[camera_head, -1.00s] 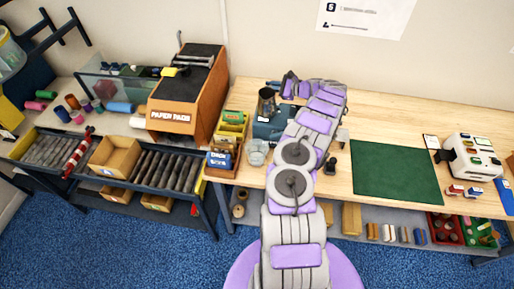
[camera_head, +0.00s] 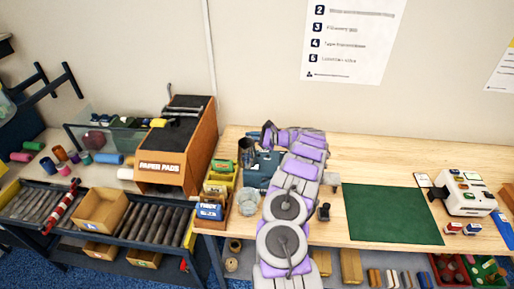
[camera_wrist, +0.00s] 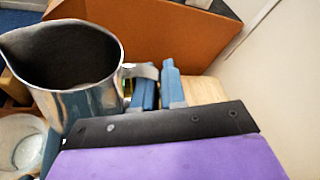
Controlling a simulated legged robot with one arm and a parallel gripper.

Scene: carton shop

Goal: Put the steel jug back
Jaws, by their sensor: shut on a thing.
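The steel jug (camera_wrist: 75,75) is shiny, with a wide open mouth and a spout towards the left in the wrist view. In the head view the jug (camera_head: 246,152) is small and dark, at the back left of the wooden bench. My gripper (camera_wrist: 158,82) is shut on the jug's handle (camera_wrist: 142,70), with its blue fingers right of the body. The jug looks upright. Its base is hidden, so I cannot tell whether it touches the bench. My arm hides part of the bench in the head view.
A blue-grey box (camera_head: 261,170) stands close beside the jug. A clear glass container (camera_head: 248,202) and yellow and green boxes (camera_head: 220,168) are near the bench's left end. The brown paper pads unit (camera_head: 203,150) stands left. A green mat (camera_head: 390,214) lies bare on the right.

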